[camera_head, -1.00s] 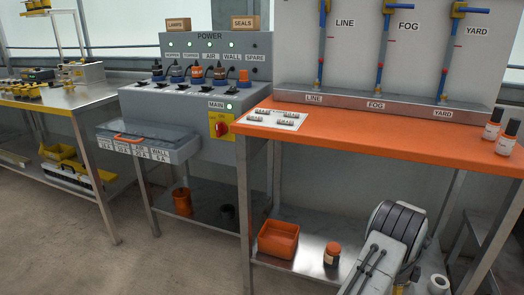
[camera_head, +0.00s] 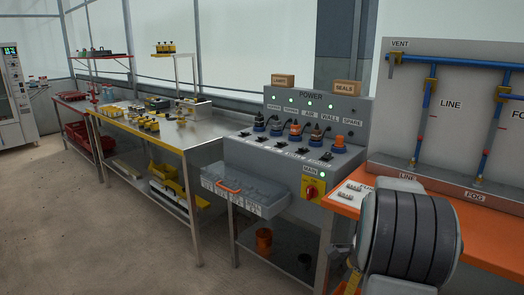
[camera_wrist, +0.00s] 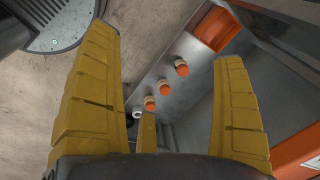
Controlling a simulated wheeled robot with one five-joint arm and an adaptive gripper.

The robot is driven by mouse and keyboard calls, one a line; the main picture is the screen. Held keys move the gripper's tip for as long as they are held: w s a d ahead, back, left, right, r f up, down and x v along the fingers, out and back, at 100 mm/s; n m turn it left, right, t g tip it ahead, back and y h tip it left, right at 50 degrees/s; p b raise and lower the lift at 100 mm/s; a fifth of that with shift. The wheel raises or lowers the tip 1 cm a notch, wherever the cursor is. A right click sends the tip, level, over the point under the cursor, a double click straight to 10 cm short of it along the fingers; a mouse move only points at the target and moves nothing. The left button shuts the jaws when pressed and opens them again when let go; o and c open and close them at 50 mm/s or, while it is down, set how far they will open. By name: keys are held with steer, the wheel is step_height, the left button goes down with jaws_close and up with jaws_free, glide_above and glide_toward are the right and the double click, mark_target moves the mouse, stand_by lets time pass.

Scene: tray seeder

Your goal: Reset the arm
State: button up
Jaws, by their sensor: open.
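My gripper (camera_wrist: 166,45) shows in the wrist view with its yellow fingers spread wide and nothing between them. It points down past the lower shelf (camera_wrist: 165,72), which lies beyond the fingers. In the head view my arm's dark banded joint fills the lower right, in front of the orange bench (camera_head: 488,252). A small yellow part shows at the bottom edge there; I cannot tell whether it is a finger.
Several orange-capped jars (camera_wrist: 181,68) and an orange bin (camera_wrist: 222,28) are on the shelf in the wrist view. The grey power cabinet (camera_head: 268,165) stands left of my arm, with the steel table (camera_head: 150,140) farther left. Floor (camera_head: 70,220) is open at lower left.

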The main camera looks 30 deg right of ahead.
steer(key=w+a+r+n+p, duration=0.2)
steer(key=a+r+n+p, duration=0.3)
steer(key=a+r, duration=0.45)
steer(key=s+a+r+n+p, duration=0.3)
steer(key=a+r+n+p, duration=0.1)
steer(key=a+r+n, duration=0.1)
steer(key=s+a+r+n+t+p, duration=0.1)
steer(key=s+a+r+n+p, duration=0.2)
steer(key=a+r+n+p, duration=0.2)
steer(key=s+a+r+n+t+y+p, duration=0.1)
steer(key=s+a+r+n+p, duration=0.3)
steer(key=a, duration=0.6)
steer(key=shift+r+n, duration=1.1)
steer(key=shift+r, duration=0.1)
